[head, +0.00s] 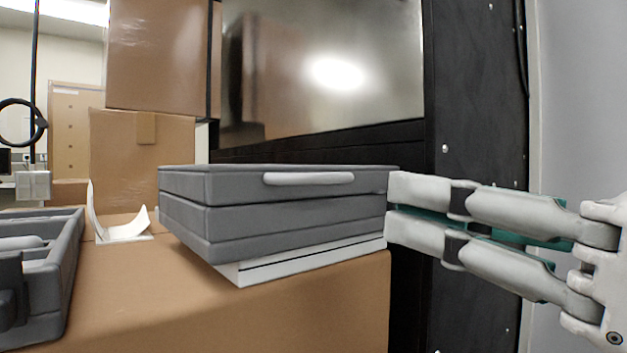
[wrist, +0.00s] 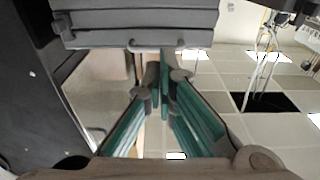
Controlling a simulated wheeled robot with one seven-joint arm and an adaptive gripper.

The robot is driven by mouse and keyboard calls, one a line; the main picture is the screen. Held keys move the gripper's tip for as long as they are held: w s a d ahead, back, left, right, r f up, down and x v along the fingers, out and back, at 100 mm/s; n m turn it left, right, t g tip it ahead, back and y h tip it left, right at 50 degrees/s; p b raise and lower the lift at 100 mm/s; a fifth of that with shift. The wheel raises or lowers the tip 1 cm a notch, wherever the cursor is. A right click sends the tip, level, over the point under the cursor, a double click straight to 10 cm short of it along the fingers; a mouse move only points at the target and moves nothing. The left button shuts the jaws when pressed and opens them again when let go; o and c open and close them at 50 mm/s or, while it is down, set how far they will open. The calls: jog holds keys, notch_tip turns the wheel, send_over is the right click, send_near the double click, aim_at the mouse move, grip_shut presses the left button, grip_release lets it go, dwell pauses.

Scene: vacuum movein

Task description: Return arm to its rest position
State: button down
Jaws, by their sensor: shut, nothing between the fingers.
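My gripper (head: 389,211) reaches in from the right edge of the head view, its two light grey fingers lying close together, shut with nothing between them. Its tips are beside the right end of a dark grey case (head: 285,210) with a light handle; I cannot tell whether they touch it. The case lies flat on a white slab (head: 300,262) on a cardboard box. In the wrist view my gripper (wrist: 160,70) points toward the grey case (wrist: 140,22), which fills the top of the picture.
The cardboard box (head: 250,310) carries a grey open tray (head: 55,265) at left and a curled white paper (head: 125,228). More boxes (head: 155,60) are stacked behind. A black-framed shiny panel (head: 330,75) stands behind the case. A dark upright post (head: 477,110) is close behind my gripper.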

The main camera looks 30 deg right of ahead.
jog(key=w+a+f+m+g+h, duration=0.15)
jog(key=f+g, duration=0.35)
jog(key=f, duration=0.5)
jog(key=w+f+n+g+h, duration=0.1)
jog(key=w+f+g, duration=0.3)
jog(key=f, duration=0.5)
jog(key=s+d+f+m+g+h, duration=0.1)
jog(key=s+d+f+m+g, duration=0.1)
jog(key=s+f+g, duration=0.8)
notch_tip(320, 180, up, 38)
jog(key=w+t+p, duration=0.1)
jog(key=t+p, duration=0.3)
jog(key=p, duration=3.2)
jog(key=shift+w+d+f+p, duration=0.2)
jog(key=shift+w+p, duration=0.1)
jog(key=shift+p, duration=0.1)
